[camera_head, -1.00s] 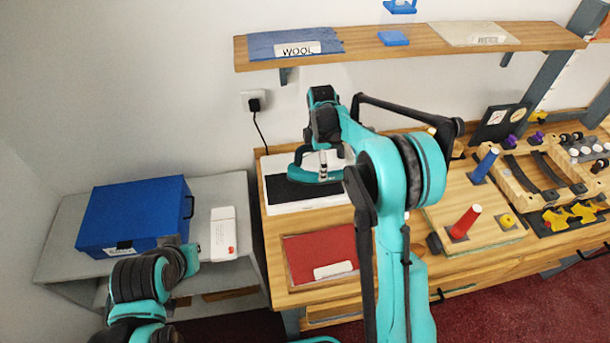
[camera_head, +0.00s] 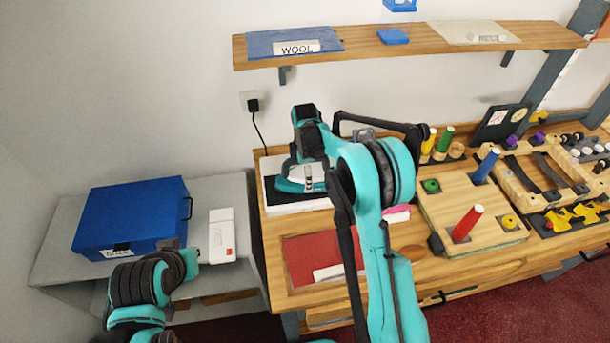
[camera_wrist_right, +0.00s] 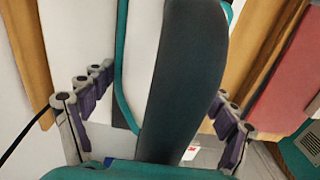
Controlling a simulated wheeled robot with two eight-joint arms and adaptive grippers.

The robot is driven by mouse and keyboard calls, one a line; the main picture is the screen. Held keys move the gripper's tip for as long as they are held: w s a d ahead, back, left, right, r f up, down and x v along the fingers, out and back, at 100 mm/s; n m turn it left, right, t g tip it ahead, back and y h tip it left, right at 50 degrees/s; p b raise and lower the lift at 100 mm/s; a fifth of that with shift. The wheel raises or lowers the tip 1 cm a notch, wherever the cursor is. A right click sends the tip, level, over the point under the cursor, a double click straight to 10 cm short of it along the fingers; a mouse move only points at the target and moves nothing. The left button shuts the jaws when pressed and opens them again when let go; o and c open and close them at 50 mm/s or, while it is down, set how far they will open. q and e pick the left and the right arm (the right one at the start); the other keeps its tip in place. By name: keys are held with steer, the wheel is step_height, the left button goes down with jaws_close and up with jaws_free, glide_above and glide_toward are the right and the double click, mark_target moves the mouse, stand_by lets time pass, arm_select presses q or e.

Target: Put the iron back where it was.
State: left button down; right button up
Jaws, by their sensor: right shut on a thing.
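The iron (camera_head: 294,183), teal and white, is at the white-framed rest with a black pad (camera_head: 272,207) on the wooden counter. It appears level over the pad; I cannot tell whether it touches. My right gripper is shut on its handle, and my own arm partly hides both in the head view. In the right wrist view the dark handle (camera_wrist_right: 183,75) runs between the fingers of my right gripper (camera_wrist_right: 165,85). The teal-edged iron body lies behind it. My left arm shows at the lower left, but its gripper cannot be made out.
A red swatch (camera_head: 308,252) lies in front of the rest. A blue box (camera_head: 130,212) and a white carton (camera_head: 222,228) stand on the grey side table. A pegged wooden board (camera_head: 450,205) is to the right. A shelf (camera_head: 360,47) hangs above.

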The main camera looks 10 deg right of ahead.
steer(key=o, duration=1.7)
steer(key=shift+f, duration=0.15)
